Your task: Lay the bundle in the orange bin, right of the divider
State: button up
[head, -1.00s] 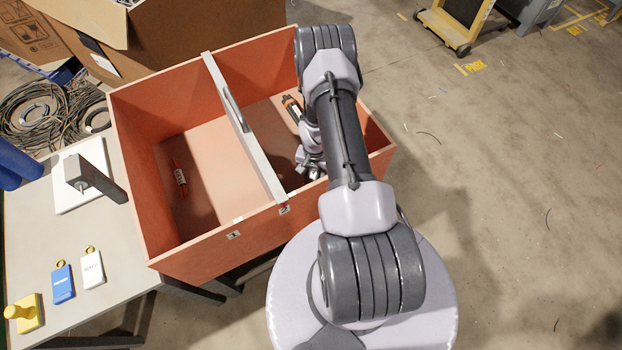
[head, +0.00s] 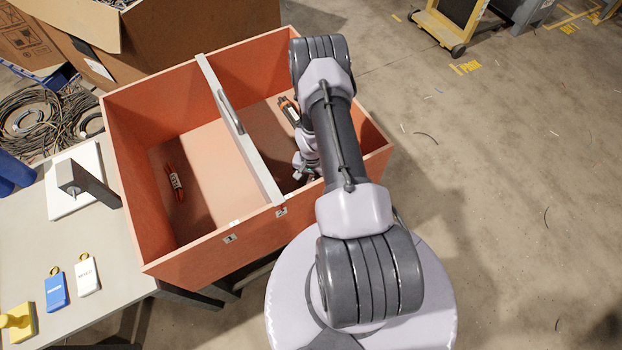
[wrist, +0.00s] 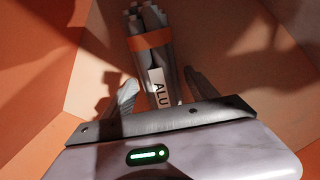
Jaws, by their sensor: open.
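The orange bin (head: 190,262) is split by a pale divider (head: 241,130). The bundle (wrist: 151,55) of grey strands has an orange band and a white ALU label; in the wrist view it lies between my gripper's spread fingers. My gripper (wrist: 160,87) is open, with a gap beside the bundle on each side. In the head view, what looks like the bundle's end (head: 289,112) shows right of the divider, beside my arm. My arm hides most of the bundle and gripper there. The bundle appears to rest on the bin floor.
A reddish bundle with a white label (head: 175,182) lies left of the divider. A table (head: 110,225) on the left holds a blue tag (head: 56,290), a white tag (head: 87,273) and a yellow stamp-like object (head: 18,322). Cable coils and cardboard boxes stand behind. Floor at right is mostly clear.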

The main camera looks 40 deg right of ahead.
jog(key=w+a+r+t+p, duration=0.1)
jog(key=w+r+p, duration=0.1)
jog(key=r, duration=1)
jog(key=w+a+r+p, duration=0.1)
jog(key=w+r+p, duration=0.15)
jog(key=r, duration=0.85)
jog(key=w+a+r+n+t, duration=0.1)
jog(key=a+r, duration=0.3)
jog(key=r, duration=0.5)
jog(key=w+a+r+n+t, duration=0.15)
jog(key=a+r, duration=0.25)
jog(key=r, duration=0.5)
jog(key=s+a+r+n, duration=0.1)
jog(key=s+a+r, duration=0.3)
jog(key=a+r, duration=0.15)
jog(key=s+a+r+n, duration=0.1)
jog(key=s+a+r, duration=0.25)
jog(key=r, duration=0.35)
jog(key=s+a+r+n+t+y, duration=0.1)
jog(key=s+a+r, duration=0.1)
jog(key=s+a, duration=0.2)
jog(key=s+a+r+n+t+y, duration=0.1)
jog(key=s+a+r, duration=0.2)
jog(key=s, duration=0.4)
jog(key=shift+s+a+r+n, duration=0.25)
jog(key=shift+a+r+n, duration=0.1)
jog(key=shift+a, duration=0.1)
